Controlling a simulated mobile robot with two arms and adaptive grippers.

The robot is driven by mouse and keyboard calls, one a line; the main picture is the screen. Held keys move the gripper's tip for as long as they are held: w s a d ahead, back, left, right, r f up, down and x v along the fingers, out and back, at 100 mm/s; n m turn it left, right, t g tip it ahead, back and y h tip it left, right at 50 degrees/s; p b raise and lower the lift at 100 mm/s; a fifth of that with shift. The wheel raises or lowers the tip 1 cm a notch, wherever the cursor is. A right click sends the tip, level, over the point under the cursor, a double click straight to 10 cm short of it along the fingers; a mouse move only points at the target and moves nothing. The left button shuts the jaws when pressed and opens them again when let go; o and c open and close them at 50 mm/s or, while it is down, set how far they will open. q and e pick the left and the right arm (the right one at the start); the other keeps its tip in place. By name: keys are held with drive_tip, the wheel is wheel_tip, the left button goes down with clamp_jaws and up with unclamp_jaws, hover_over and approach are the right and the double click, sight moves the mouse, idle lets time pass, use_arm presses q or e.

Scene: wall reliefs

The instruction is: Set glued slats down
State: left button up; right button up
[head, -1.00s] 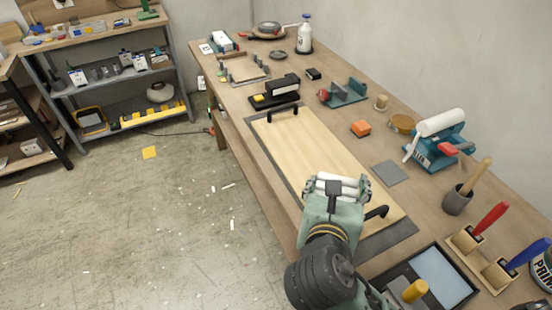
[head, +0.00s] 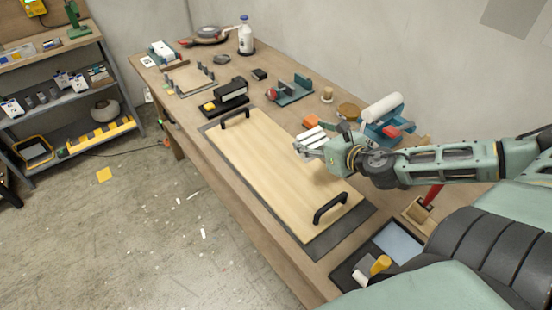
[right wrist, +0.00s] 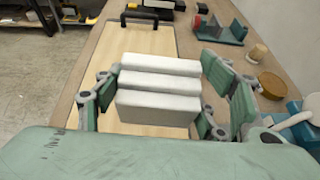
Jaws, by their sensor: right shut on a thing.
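My right gripper (head: 322,149) is shut on a small bundle of white slats (head: 311,138), above the right edge of a pale wooden board (head: 260,160). In the right wrist view the slats (right wrist: 158,90) lie side by side between the green finger pads of the gripper (right wrist: 160,95). The board has a black handle near each end and lies on a dark grey mat (head: 335,236). I cannot tell how high the slats are above the board. My left gripper is not in view.
Behind the slats stand an orange block (head: 341,126), a white roll on a blue dispenser (head: 384,108) and a wooden-coloured round dish (head: 349,111). A black tool (head: 226,97) stands past the board's far end. A dark tray (head: 385,252) is at the near end. Most of the board is bare.

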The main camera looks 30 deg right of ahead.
drive_tip(key=shift+w+d+r+n+y, duration=0.3)
drive_tip(key=shift+w+d+r+y, duration=0.15)
drive_tip(key=shift+w+d+y, duration=0.05)
drive_tip(key=shift+w, duration=0.2)
drive_tip(key=w+f+b, duration=0.1)
drive_tip(key=b, duration=0.1)
drive_tip(key=w+a+b, duration=0.1)
drive_tip(key=b, duration=0.1)
drive_tip(key=shift+a+f, duration=0.2)
drive_tip(key=shift+f, duration=0.15)
drive_tip(key=p, duration=0.3)
hover_over(276, 161)
wheel_tip(276, 161, down, 5)
drive_tip(key=shift+r, duration=0.1)
drive_tip(key=shift+w+f, duration=0.15)
drive_tip(key=shift+f, duration=0.15)
wheel_tip(276, 161, down, 4)
drive_tip(key=shift+r, duration=0.1)
